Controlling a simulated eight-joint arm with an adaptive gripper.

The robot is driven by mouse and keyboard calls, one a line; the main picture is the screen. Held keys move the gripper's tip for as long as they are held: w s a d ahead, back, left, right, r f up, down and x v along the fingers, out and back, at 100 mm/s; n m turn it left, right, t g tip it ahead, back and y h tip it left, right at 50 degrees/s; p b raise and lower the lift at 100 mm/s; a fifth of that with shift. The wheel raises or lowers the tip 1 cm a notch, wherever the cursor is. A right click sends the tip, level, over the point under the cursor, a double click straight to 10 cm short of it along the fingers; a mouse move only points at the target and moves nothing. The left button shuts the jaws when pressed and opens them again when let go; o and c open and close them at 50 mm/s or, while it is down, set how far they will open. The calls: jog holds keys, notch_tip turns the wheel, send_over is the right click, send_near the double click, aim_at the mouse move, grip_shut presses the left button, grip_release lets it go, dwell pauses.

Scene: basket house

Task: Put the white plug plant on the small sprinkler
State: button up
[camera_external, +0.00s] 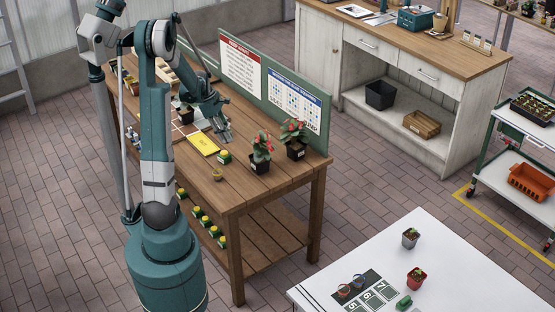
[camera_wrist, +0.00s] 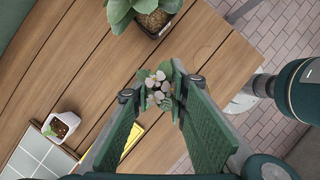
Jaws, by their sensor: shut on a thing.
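My gripper (camera_external: 222,132) is above the wooden bench in the external view. In the wrist view its two green fingers (camera_wrist: 158,86) stand a little apart, with the white plug plant (camera_wrist: 157,97) between their tips. It has pale whitish blooms and green leaves. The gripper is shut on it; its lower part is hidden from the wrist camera. In the external view the plant is too small to make out. I cannot tell for certain which item is the small sprinkler.
Two red-flowered potted plants (camera_external: 260,152) (camera_external: 294,143) stand at the bench's near end. A yellow card (camera_external: 203,143) and a small yellow-green item (camera_external: 224,157) lie near my gripper. A grey tiled tray (camera_wrist: 38,153) and a small white pot (camera_wrist: 65,122) show in the wrist view.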

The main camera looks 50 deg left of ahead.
jog(key=r+n, duration=0.1)
send_over(224, 152)
jog(key=shift+p, duration=0.4)
jog(key=shift+f, duration=0.1)
jog(key=shift+f+b, duration=0.3)
jog(key=shift+f, duration=2.75)
jog(key=shift+f, duration=1.85)
jog(key=shift+f+b, duration=0.1)
jog(key=shift+b, duration=0.2)
jog(key=o, duration=0.7)
